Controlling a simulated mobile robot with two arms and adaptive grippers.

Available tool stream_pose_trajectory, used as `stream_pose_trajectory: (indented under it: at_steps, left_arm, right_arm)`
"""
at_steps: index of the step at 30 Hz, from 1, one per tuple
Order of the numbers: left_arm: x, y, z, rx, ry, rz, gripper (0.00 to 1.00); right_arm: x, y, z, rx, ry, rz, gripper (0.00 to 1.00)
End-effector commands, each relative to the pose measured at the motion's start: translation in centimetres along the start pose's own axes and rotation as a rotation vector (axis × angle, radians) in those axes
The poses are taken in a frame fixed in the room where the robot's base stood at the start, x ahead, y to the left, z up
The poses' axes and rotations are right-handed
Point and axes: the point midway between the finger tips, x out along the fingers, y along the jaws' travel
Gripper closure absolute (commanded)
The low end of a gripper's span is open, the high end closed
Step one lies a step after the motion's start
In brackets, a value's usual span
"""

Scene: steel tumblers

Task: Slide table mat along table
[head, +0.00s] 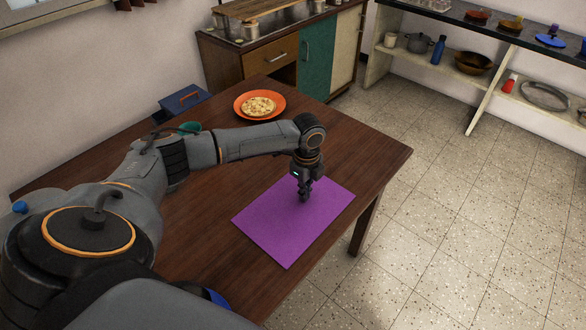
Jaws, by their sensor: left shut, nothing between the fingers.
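A purple table mat (283,228) lies flat on the brown wooden table (352,158), near the table's right edge. One corner of the mat points toward the table's near right edge. My left gripper (304,198) points down over the upper part of the mat. Its fingers are shut with nothing between them. The fingertips are at or just above the mat; I cannot tell whether they touch it. My right gripper is not in the picture.
An orange plate (278,113) with a flat round food (258,107) stands at the table's far side. A green object (189,128) is partly hidden behind my left arm. A cabinet (318,55) and shelves (466,62) stand beyond. The table between plate and mat is clear.

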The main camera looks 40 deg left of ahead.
Motion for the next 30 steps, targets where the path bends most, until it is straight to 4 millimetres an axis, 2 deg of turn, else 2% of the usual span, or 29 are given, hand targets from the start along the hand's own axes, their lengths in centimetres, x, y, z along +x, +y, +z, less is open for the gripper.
stream_pose_trajectory:
  at_steps: [15, 30]
  left_arm:
    - [0.9, -0.1, -0.1, 0.001, 0.001, 0.0, 1.0]
    - [1.0, -3.0, -0.1, 0.0, 0.001, 0.0, 1.0]
  right_arm:
    - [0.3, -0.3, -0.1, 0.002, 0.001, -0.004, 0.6]
    - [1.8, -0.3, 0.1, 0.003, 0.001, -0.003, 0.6]
